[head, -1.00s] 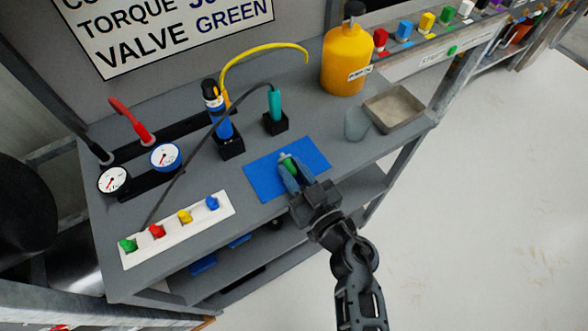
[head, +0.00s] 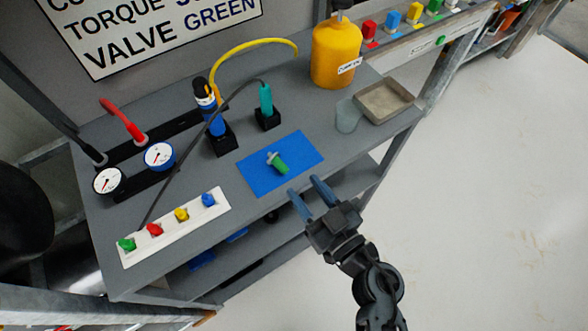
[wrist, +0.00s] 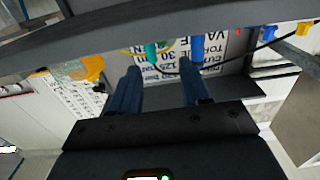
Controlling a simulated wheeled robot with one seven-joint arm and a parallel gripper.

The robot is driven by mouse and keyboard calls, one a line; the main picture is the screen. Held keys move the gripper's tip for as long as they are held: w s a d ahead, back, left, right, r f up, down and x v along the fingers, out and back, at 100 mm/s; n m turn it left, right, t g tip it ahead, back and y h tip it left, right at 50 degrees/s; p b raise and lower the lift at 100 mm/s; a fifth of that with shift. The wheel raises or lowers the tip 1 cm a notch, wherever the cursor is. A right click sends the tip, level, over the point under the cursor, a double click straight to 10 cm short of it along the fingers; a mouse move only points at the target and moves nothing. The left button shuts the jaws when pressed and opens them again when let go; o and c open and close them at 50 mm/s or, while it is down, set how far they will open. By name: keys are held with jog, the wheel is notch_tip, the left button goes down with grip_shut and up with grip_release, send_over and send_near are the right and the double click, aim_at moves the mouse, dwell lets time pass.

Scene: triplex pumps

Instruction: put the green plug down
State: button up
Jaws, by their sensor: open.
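The green plug (head: 279,165), with a pale grey tip, lies on the blue mat (head: 305,155) on the grey bench. My gripper (head: 307,192) is open and empty, with its blue fingers apart. It is off the front edge of the mat, to the lower right of the plug and apart from it. In the wrist view the open fingers (wrist: 158,92) show with nothing between them. I cannot make out the plug in the wrist view.
A white strip (head: 170,240) with coloured plugs lies at the front left. Two gauges, a blue tool (head: 217,125) and a teal tool (head: 266,98) in black holders stand behind. A yellow bottle (head: 336,60) and a shallow tray (head: 384,101) are at the right.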

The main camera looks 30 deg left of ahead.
jog(key=shift+v, duration=2.1)
jog(key=s+d+r+m+t+h, duration=0.3)
jog(key=s+d+t, duration=0.15)
jog(key=d, duration=0.55)
jog(key=s+d+r+m+t+h, duration=0.3)
jog(key=s+d+t, duration=0.15)
jog(key=d, duration=0.45)
jog(key=s+d+r+m+h, duration=0.3)
jog(key=s+d+r+h, duration=0.2)
jog(key=s+d, duration=0.1)
jog(key=s+d+r+m+g+h, duration=0.1)
jog(key=s+d+r+m+h, duration=0.3)
jog(key=s, duration=0.4)
jog(key=shift+d+r+h, duration=0.4)
jog(key=shift+d+h, duration=0.4)
jog(key=shift+d, duration=0.15)
jog(key=shift+w, duration=0.1)
